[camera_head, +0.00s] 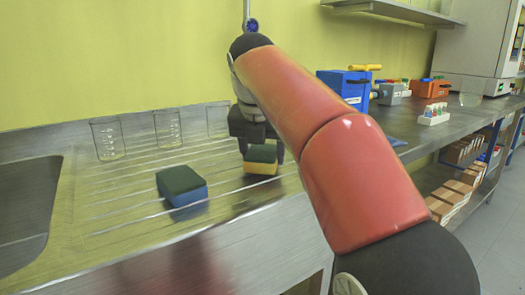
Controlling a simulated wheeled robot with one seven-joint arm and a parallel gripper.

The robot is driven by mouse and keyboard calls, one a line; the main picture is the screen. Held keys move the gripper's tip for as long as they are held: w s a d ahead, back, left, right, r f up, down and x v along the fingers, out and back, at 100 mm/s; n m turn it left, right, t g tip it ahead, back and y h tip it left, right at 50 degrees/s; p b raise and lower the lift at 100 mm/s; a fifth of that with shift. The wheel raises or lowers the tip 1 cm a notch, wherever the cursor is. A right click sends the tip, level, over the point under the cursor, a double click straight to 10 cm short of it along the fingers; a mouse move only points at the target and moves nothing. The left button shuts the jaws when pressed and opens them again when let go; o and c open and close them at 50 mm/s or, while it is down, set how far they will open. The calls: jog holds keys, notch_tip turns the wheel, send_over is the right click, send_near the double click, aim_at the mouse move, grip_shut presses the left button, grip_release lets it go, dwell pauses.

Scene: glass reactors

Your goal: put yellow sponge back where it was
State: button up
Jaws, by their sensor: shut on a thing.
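The yellow sponge (260,167) has a dark green top and a yellow lower half. It is at the right part of the ridged metal draining board (120,217). My gripper (262,150) points down and is shut on the yellow sponge, with a dark finger on either side of it. My red arm comes in from the lower right and hides part of the area behind it. I cannot tell whether the sponge touches the board. A blue sponge (183,194) with a dark green top lies on the board to the left of my gripper.
Glass beakers (108,140) stand along the back of the draining board. The sink basin (22,210) is at the far left. A blue box (345,86) and a white rack (433,116) stand on the counter to the right. The board's front left is clear.

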jog(key=shift+f+b, duration=0.35)
jog(key=shift+f, duration=0.2)
jog(key=o, duration=1)
jog(key=shift+r, duration=0.1)
